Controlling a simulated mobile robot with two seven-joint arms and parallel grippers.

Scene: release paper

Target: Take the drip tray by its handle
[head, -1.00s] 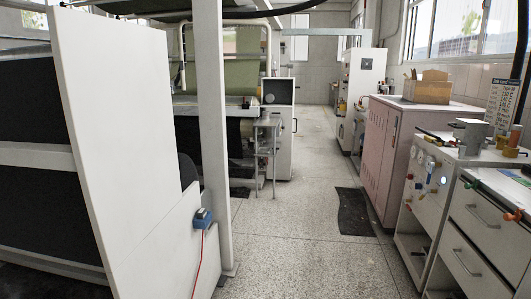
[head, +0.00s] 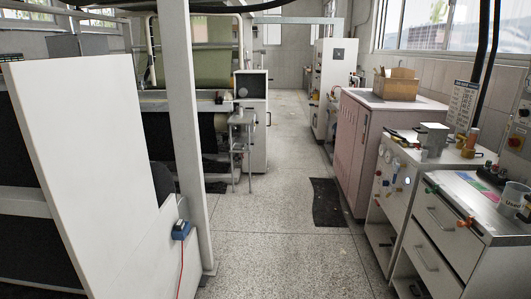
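No drip tray that I can make out shows in the head view. Neither of my grippers is in view, so I cannot see whether they are open or shut.
A white machine panel (head: 95,150) and a post (head: 180,120) stand at left, with a blue box (head: 181,230) and red cable. A speckled floor aisle (head: 265,235) runs ahead past a dark mat (head: 327,203). A pink cabinet (head: 350,145) and white drawer units (head: 440,235) line the right.

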